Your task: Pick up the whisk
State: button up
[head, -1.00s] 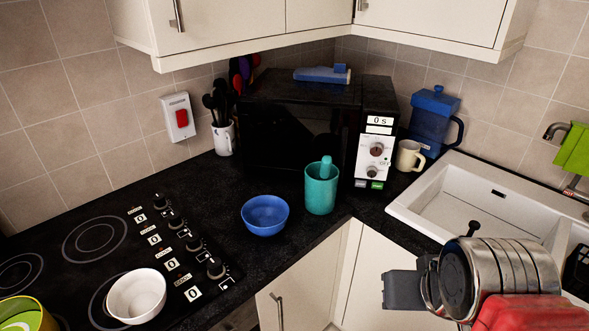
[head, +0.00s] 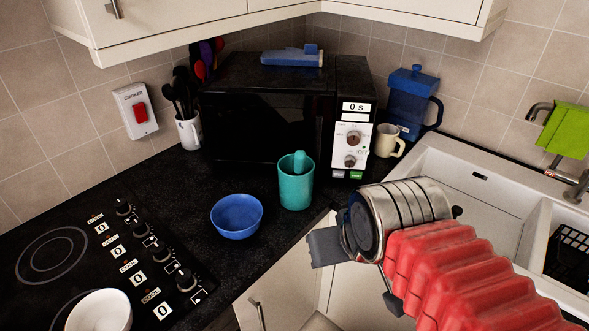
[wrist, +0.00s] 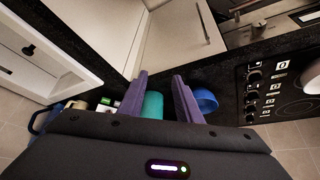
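I cannot make out a whisk for certain in either view. Several dark utensils (head: 181,92) stand in a white mug (head: 190,131) left of the microwave; their heads are too small to tell apart. A teal cup (head: 296,190) with a teal rounded piece sticking out stands on the black counter in front of the microwave. My gripper (wrist: 159,78) is open, its two purple fingers apart with nothing held. In the wrist view the teal cup (wrist: 152,106) appears between and beyond the fingers, apart from them. In the head view the fingers are largely hidden by my arm.
A blue bowl (head: 237,216) sits left of the teal cup. The microwave (head: 262,112) stands behind, with a blue object (head: 292,57) on top. A hob (head: 60,262) with a white bowl (head: 98,312) is at left; a sink (head: 480,198) is at right. Wall cupboards (head: 245,12) hang above.

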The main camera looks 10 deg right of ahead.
jog(key=shift+o, duration=1.4)
jog(key=shift+w+r, duration=0.25)
notch_tip(320, 180, up, 13)
jog(key=m+g, duration=0.1)
jog(key=m, duration=0.1)
send_over(300, 150)
jog(key=s, duration=0.2)
jog(key=shift+w+f+h, duration=0.1)
jog(key=shift+w+h, duration=0.05)
jog(key=shift+h, duration=0.15)
jog(key=shift+f, duration=0.1)
jog(key=shift+x, duration=4.2)
jog(key=shift+f, duration=0.15)
jog(key=shift+x, duration=2.55)
